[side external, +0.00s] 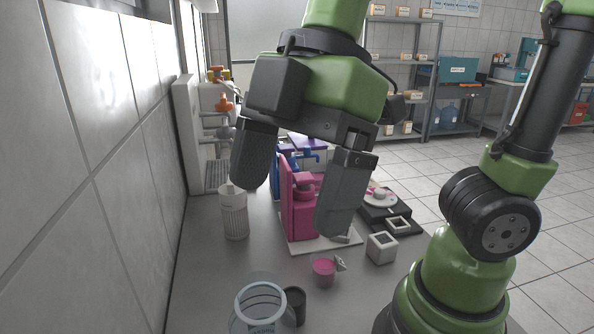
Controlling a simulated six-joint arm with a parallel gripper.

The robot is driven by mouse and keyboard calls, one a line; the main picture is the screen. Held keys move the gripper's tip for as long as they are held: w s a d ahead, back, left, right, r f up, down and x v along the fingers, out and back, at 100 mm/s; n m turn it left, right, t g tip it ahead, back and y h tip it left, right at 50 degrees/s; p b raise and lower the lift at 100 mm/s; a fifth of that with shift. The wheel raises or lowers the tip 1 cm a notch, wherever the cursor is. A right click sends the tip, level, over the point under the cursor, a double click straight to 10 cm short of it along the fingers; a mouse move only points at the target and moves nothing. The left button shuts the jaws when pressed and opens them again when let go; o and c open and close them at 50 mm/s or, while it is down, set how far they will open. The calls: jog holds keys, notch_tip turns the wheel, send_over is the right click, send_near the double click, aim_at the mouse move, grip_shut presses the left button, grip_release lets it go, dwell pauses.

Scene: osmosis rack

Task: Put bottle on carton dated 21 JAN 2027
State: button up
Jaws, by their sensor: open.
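My gripper (291,208) is open and empty, hanging large in front of the bench with its two fingers spread. A white ribbed container (235,216), which may be the bottle, stands upright just below the left finger; I cannot tell if they touch. A clear round vessel (261,308) with a label stands at the front edge of the view, partly cut off. No carton dated 21 JAN 2027 can be made out. Small cartons with orange marks (403,11) sit on the far shelves, their print too small to read.
A magenta stand (298,212) on a white base is partly hidden behind the gripper. A pink-filled cup (323,270), a dark cup (295,305) and an open white cube (382,248) stand nearby. A tiled wall (100,120) bounds the left; the left bench (200,270) is clear.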

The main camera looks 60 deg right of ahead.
jog(key=s+d+m+t+h, duration=0.1)
jog(key=d+m+t+h, duration=0.1)
jog(key=d+m+t, duration=0.4)
jog(key=d+m, duration=0.5)
jog(key=m, duration=0.8)
jog(key=shift+r+m, duration=0.15)
jog(key=shift+m, duration=0.15)
